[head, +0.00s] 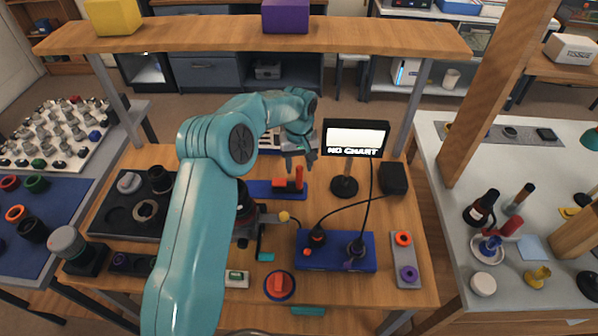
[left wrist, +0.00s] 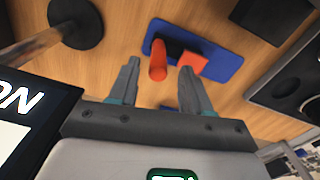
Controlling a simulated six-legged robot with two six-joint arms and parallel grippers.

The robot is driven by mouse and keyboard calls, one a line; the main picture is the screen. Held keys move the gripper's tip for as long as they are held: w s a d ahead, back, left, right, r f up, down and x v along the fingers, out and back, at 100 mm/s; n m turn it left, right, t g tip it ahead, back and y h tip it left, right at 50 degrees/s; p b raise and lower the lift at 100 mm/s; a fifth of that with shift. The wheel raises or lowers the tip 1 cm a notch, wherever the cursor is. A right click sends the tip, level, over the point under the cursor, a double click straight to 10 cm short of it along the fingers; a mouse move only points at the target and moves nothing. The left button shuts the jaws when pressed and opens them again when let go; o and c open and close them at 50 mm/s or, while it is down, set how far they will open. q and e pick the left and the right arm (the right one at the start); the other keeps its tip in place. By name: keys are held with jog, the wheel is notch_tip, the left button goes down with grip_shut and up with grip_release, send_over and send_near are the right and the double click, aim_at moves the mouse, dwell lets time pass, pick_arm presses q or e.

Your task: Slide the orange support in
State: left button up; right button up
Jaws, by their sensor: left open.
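An orange-red upright post (head: 299,174) stands at the right end of a blue base plate (head: 260,188), with a small orange-red block (head: 280,184) beside it. In the left wrist view the post (left wrist: 158,62), the block (left wrist: 190,66) and a black block (left wrist: 172,47) sit on the blue plate (left wrist: 222,62). I cannot tell which orange part is the support. My left gripper (head: 300,160) is open, pointing down just above the post. In the left wrist view the post shows between its open fingers (left wrist: 160,68), apparently beyond the tips. My right gripper is not in view.
A lit chart sign (head: 355,138) on a round black stand (head: 344,187) is close to the right of the gripper. A blue block with cables (head: 336,262) and a grey plate with rings (head: 405,262) lie nearer. A wooden shelf (head: 200,36) spans the back.

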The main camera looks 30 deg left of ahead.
aim_at(299, 174)
pick_arm(q)
jog(key=f, duration=0.4)
jog(key=shift+w+f+p, duration=0.1)
jog(key=shift+w+p, duration=0.1)
jog(key=shift+p, duration=0.1)
jog(key=shift+s+f, duration=0.15)
jog(key=shift+f, duration=0.2)
grip_shut()
jog(key=shift+a+f, duration=0.1)
jog(key=shift+a, duration=0.2)
jog(key=s+a, duration=0.1)
jog(key=a, duration=0.1)
jog(key=s+a+b, duration=0.1)
jog(key=a, duration=0.1)
jog(key=s+a+b, duration=0.1)
jog(key=a, duration=0.1)
jog(key=shift+s, duration=0.4)
jog(key=shift+a, duration=0.1)
